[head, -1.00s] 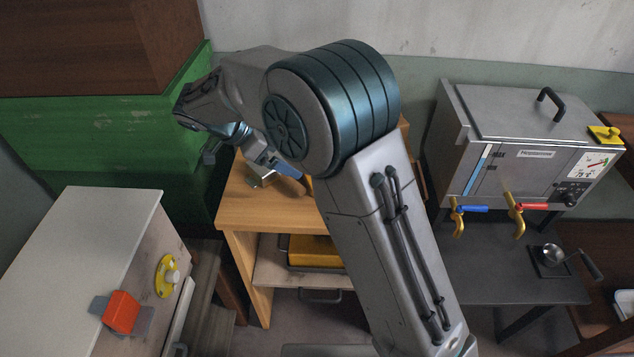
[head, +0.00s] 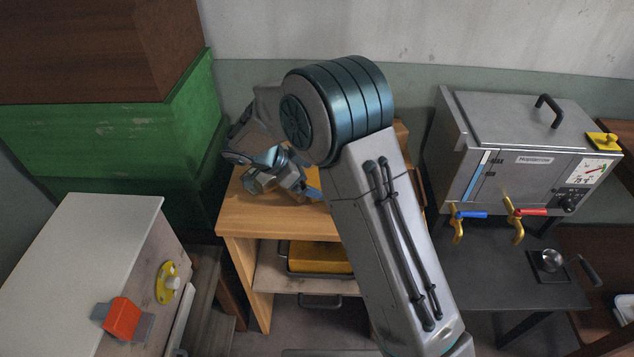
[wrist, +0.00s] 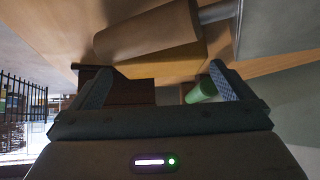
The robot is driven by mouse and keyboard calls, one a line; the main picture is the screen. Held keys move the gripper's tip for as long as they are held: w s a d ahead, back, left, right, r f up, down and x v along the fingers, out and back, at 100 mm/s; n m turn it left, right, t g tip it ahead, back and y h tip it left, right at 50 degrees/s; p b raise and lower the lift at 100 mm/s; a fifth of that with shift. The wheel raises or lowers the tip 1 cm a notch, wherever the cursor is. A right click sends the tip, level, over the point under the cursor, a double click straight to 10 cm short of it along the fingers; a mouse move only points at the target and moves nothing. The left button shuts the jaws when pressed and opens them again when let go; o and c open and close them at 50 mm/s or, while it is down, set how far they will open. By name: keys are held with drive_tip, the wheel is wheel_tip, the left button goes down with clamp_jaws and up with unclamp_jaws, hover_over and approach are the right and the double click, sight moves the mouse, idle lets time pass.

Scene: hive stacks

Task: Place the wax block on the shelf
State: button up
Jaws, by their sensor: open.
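A yellow block (head: 320,256), which looks like wax, lies in a grey tray on the shelf (head: 275,277) under the wooden tabletop in the head view. My gripper (head: 308,190) is low over that tabletop, partly hidden by my arm. In the wrist view my gripper (wrist: 160,88) is open, with nothing clearly held between its fingers. An ochre-yellow surface (wrist: 165,70) shows just past the fingertips; I cannot tell if it is a wax block. A tan cylinder (wrist: 150,32) with a metal shaft lies close by, and a green cylinder (wrist: 201,90) shows beside one finger.
Green hive boxes (head: 110,140) stand left of the wooden table (head: 235,215). A white-topped cabinet (head: 80,250) is at front left. A metal tank (head: 520,150) with two taps stands on a dark table (head: 480,265) at right. My arm covers the wooden table's right side.

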drive_tip(key=x, duration=0.2)
drive_tip(key=shift+w+d+f, duration=0.15)
drive_tip(key=shift+d+f, duration=0.05)
drive_tip(key=shift+d, duration=0.05)
drive_tip(key=c, duration=1.1)
drive_tip(key=shift+r, duration=0.1)
